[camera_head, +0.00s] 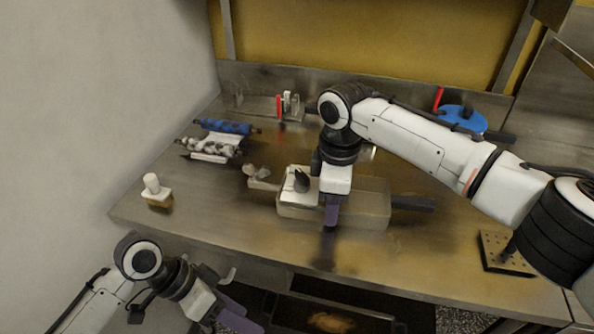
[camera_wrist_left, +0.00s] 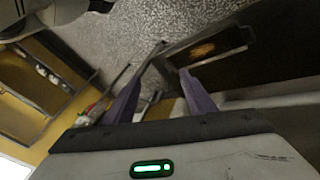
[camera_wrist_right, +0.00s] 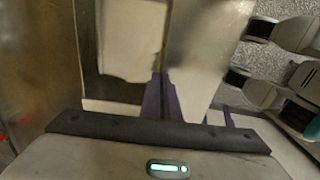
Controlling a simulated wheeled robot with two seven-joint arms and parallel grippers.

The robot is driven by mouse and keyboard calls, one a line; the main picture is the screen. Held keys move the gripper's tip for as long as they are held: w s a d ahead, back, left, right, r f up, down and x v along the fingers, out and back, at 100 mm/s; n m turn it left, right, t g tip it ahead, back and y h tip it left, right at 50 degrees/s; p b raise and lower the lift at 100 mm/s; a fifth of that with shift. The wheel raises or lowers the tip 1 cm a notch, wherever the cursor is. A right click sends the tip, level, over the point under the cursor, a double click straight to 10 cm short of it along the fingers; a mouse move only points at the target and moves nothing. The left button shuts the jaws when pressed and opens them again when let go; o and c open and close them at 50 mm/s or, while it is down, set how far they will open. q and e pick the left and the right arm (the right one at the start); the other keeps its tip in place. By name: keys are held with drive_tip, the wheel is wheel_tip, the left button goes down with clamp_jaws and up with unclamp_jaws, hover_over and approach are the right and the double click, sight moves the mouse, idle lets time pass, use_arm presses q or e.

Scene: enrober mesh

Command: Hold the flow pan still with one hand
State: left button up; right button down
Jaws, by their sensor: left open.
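The flow pan (camera_head: 368,212) is a pale, shallow rectangular pan standing near the middle of the metal bench. My right gripper (camera_head: 331,222) points down at its front wall. In the right wrist view the purple fingers (camera_wrist_right: 163,98) are close together at the pan's wall, one on each side, and appear closed on it. The pan wall (camera_wrist_right: 166,35) also runs up from between them. My left gripper (camera_head: 236,312) is low, in front of the bench edge and away from the pan. Its fingers stand apart and empty in the left wrist view (camera_wrist_left: 158,95).
A white-knobbed block (camera_head: 157,192) stands at the bench's left. Blue (camera_head: 225,126) and grey (camera_head: 212,146) rollers lie behind it. A blue disc (camera_head: 462,118) is at the back right, a dark plate (camera_head: 505,255) at the right. A dark tray (camera_head: 328,321) shows below the bench.

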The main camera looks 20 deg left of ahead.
use_arm(q)
drive_tip(key=w+d+r+m+t, duration=0.1)
drive_tip(key=w+r+m, duration=0.15)
drive_tip(key=r, duration=0.75)
drive_tip(key=w+d+r+m+t, duration=0.1)
drive_tip(key=w+r, duration=0.3)
drive_tip(key=r, duration=0.6)
drive_tip(key=n+t+y, duration=0.1)
drive_tip(key=t, duration=0.3)
approach(302, 174)
drive_tip(key=x, duration=0.8)
drive_tip(key=shift+w+f, duration=0.1)
drive_tip(key=c, duration=1)
